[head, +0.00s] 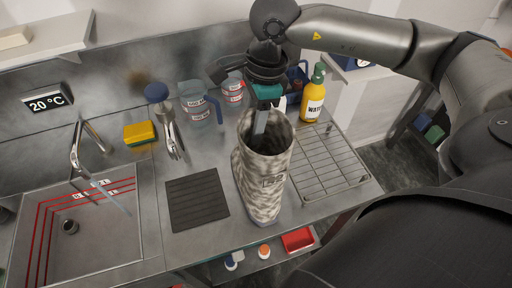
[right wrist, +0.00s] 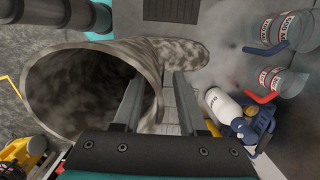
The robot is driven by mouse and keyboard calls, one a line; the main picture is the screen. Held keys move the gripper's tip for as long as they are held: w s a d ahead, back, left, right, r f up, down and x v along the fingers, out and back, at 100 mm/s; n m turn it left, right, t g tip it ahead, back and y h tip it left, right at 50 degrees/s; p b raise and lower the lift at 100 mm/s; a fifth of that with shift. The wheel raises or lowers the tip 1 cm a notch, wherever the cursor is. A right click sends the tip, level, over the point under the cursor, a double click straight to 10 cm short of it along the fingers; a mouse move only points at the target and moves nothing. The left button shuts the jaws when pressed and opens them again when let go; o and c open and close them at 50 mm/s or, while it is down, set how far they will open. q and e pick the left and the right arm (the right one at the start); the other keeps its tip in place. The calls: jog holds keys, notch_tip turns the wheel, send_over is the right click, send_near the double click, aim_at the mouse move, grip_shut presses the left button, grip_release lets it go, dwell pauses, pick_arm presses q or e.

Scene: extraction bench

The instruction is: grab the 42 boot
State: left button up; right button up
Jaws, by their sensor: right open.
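The boot (head: 262,185) is tall, mottled grey-beige and upright on the steel bench, with a small label on its shaft that I cannot read clearly. Its wide open top also shows in the right wrist view (right wrist: 60,85). My right gripper (head: 261,124) is open and points down at the boot's opening. In the right wrist view my right gripper (right wrist: 160,76) has one finger over the inside of the opening and the other outside, with the rim between them. I cannot tell whether either finger touches the rim. My left gripper is not in view.
A dark ribbed mat (head: 197,200) lies left of the boot and a wire rack (head: 325,165) right of it. Behind stand a yellow bottle (head: 314,97) and a clear jug (head: 199,104). A sink (head: 90,230) is at the left. A red tray (head: 298,240) sits below the bench.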

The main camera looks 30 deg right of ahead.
jog(key=shift+f, duration=0.1)
jog(key=shift+c, duration=0.3)
grip_shut()
dwell(1.4)
